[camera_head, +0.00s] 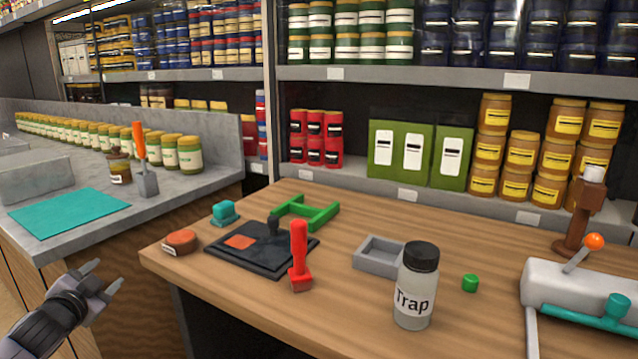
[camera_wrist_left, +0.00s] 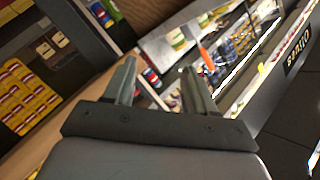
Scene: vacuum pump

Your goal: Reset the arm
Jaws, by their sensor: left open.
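My left gripper (camera_head: 101,284) is at the lower left of the head view, in front of the wooden table's left end. Its two fingers are apart with nothing between them. In the left wrist view the open fingers (camera_wrist_left: 158,88) point toward the shelves and the grey counter, and touch nothing. My right gripper is in neither view. The wooden table (camera_head: 340,225) carries the vacuum pump items. A white pump body (camera_head: 565,290) with an orange-knobbed lever and a teal tube is at the right. A clear jar labelled Trap (camera_head: 415,290) with a black lid stands upright near the front.
A black plate (camera_head: 262,250), a red-handled tool (camera_head: 299,255), a green frame (camera_head: 305,212), a grey tray (camera_head: 378,257) and a green cap (camera_head: 470,283) are on the table. A grey counter (camera_head: 70,165) is at the left. Stocked shelves (camera_head: 400,78) stand behind.

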